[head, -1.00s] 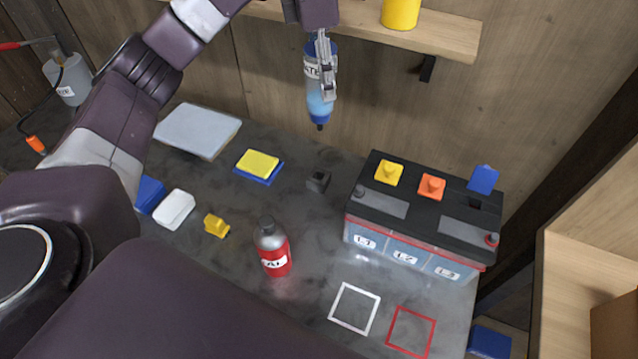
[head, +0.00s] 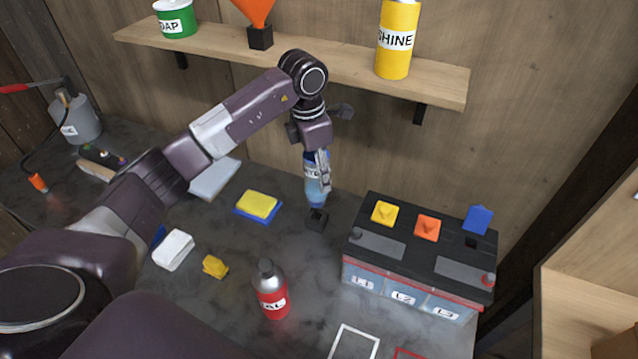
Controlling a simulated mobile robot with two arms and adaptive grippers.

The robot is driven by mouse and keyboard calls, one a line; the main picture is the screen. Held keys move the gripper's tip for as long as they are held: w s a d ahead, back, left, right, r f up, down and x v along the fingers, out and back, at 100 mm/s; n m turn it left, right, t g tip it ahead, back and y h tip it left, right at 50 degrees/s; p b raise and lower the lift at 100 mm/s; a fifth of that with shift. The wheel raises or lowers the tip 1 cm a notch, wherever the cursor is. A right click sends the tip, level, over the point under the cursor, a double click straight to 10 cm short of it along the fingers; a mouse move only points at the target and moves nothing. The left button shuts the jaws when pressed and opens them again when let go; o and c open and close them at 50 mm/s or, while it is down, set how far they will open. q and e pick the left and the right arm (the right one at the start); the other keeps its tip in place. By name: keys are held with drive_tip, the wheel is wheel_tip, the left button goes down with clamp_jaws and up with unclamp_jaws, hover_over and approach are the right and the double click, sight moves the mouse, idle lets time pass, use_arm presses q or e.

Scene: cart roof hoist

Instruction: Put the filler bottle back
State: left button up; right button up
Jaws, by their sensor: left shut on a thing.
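My left gripper (head: 319,172) is shut on the filler bottle (head: 316,192), a clear bottle of blue liquid with a white label and a blue top. The bottle is held nozzle down, close to upright, over a small black holder (head: 317,220) on the dark bench. Its lower end is at the holder's top; I cannot tell whether the nozzle sits inside it. The battery (head: 400,250) stands to the right, with yellow, orange and blue caps on top, the blue one raised beside an open hole. My right gripper is not in view.
A red and grey bottle (head: 271,290) stands on the bench (head: 240,265) in front of the holder. Yellow and blue sponges (head: 258,204) lie to its left. A shelf (head: 350,68) with cans and an orange funnel (head: 256,12) is above. A white square outline (head: 354,345) marks the front.

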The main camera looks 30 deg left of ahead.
use_arm(q)
wheel_tip(320, 180, down, 4)
drive_tip(key=shift+f+p, duration=0.25)
drive_tip(key=shift+p, duration=0.3)
drive_tip(key=shift+f, duration=0.2)
drive_tip(key=shift+f+b, duration=0.35)
drive_tip(key=shift+b, duration=0.1)
drive_tip(key=o, duration=1.5)
drive_tip(key=shift+c, duration=0.2)
drive_tip(key=shift+r, duration=0.1)
